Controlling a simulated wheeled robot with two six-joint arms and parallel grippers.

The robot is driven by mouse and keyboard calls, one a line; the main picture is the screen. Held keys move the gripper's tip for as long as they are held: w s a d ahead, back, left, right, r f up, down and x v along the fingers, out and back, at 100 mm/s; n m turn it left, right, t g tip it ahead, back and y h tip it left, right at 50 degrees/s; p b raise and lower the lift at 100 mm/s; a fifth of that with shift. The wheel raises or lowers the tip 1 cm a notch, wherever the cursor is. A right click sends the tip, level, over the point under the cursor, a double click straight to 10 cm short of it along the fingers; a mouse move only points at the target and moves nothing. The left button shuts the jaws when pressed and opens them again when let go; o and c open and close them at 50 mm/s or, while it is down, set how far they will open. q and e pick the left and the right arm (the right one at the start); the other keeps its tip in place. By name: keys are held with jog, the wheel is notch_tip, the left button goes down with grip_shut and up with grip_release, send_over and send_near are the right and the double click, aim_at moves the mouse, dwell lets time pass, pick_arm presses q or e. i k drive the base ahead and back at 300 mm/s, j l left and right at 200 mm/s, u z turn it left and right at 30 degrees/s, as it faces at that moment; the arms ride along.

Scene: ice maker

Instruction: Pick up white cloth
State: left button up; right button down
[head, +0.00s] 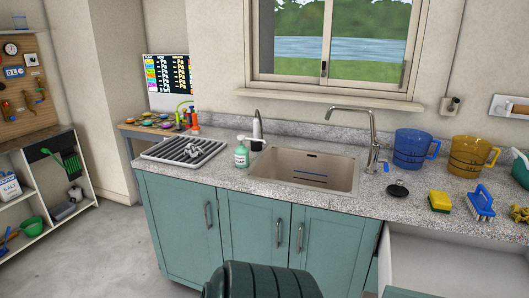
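No clearly recognisable white cloth shows in the head view. A small pale crumpled-looking item (195,150) lies on the dark ribbed drying rack (219,146) left of the sink; it is too small to tell whether it is cloth. Neither of my grippers is in view.
The grey counter (235,182) holds a sink (305,170), a green-white soap bottle (241,155), blue (408,150) and amber (467,157) jugs, a yellow sponge (439,201) and a blue brush (480,204). An open drawer (450,262) sticks out at right. Floor at left is clear.

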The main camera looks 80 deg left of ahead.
aim_at(191, 149)
jog(key=u, duration=3.25)
